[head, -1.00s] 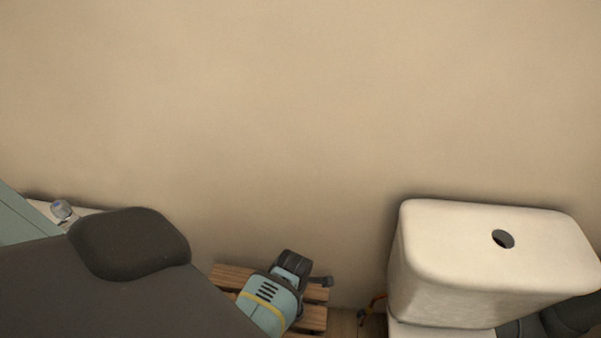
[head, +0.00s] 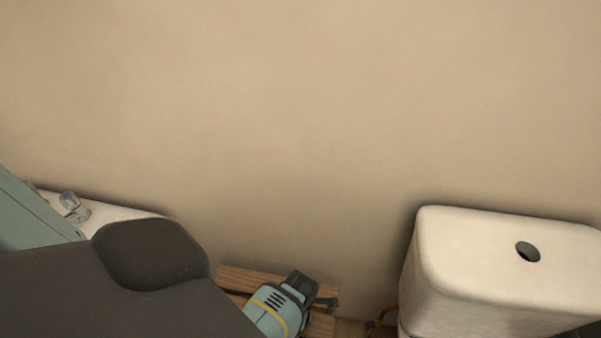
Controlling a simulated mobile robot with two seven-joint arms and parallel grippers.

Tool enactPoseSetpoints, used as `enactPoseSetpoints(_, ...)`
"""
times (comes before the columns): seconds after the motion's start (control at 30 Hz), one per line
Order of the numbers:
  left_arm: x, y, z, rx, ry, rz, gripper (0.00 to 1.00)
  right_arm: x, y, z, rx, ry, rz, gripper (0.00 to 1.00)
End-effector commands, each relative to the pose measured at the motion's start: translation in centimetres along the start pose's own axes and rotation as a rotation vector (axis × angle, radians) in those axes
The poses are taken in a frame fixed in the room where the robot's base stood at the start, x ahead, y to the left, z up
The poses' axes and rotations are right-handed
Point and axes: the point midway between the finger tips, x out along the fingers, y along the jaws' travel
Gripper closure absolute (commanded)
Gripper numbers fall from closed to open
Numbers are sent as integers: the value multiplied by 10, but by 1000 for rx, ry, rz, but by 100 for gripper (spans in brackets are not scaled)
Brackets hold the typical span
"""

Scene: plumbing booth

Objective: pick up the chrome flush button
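I cannot make out the chrome flush button for certain. A small shiny chrome piece (head: 72,206) stands on a white ledge (head: 125,213) at the far left. It looks more like a tap, but it is too small and partly covered to tell. The white toilet cistern (head: 470,255) stands at the lower right. Its lid has a round dark hole (head: 527,252) with no button in it. Neither of my grippers shows in the head view.
A large dark grey form (head: 150,255) and a teal panel (head: 30,215) cover the lower left. The beige wall behind is bare.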

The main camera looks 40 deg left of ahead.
Motion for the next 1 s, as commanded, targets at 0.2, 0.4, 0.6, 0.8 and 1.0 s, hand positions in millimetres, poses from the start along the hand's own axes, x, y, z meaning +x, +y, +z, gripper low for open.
enactPoseSetpoints(0.2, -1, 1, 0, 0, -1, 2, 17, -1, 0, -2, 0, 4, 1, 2)
enactPoseSetpoints(0.4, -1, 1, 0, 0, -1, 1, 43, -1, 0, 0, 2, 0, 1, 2)
enactPoseSetpoints(0.6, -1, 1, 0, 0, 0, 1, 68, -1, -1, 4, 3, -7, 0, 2)
enactPoseSetpoints(0.8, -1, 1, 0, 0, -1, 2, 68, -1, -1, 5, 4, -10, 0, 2)
enactPoseSetpoints(1.0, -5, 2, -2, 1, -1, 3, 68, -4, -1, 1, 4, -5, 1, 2)
